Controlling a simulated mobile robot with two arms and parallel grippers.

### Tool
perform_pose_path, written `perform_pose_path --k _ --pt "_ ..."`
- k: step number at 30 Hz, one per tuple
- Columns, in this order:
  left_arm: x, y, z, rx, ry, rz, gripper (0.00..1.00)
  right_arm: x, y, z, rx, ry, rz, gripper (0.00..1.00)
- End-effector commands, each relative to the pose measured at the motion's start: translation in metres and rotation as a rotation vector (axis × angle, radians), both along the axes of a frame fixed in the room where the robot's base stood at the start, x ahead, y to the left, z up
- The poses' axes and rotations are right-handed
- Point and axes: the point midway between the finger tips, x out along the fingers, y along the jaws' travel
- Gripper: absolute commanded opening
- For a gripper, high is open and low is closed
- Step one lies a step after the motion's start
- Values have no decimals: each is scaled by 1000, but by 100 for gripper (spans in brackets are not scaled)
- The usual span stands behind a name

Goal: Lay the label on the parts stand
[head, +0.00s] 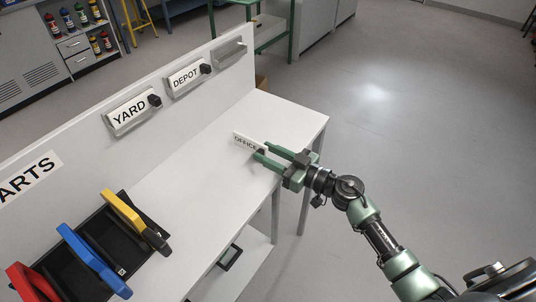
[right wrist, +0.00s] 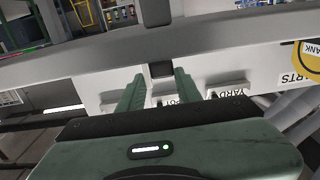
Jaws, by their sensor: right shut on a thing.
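The parts stand (head: 195,165) is a white bench with an upright back panel, partly lettered "ARTS" in the head view. My right gripper (head: 264,153) is shut on the white label reading "OFFICE" (head: 243,142). It holds the label tilted over the right part of the stand's top; whether the label touches the surface I cannot tell. In the right wrist view the green fingers (right wrist: 158,92) point towards the back panel, with a dark block between them. My left gripper is not in view.
The back panel carries a "YARD" plate (head: 131,111), a "DEPOT" plate (head: 186,78) and an empty holder (head: 229,48). The stand's middle top is clear.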

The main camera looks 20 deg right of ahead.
Motion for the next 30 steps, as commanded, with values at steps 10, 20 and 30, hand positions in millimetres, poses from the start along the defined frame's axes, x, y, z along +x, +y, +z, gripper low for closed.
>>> perform_pose_path --k 10,20,30 --pt "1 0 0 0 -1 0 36 0 0 -2 1 1 0 56" --pt "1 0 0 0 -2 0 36 -4 -3 -1 -2 1 -1 56" --pt "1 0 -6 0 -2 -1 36 -58 -45 -3 -2 5 -1 56"
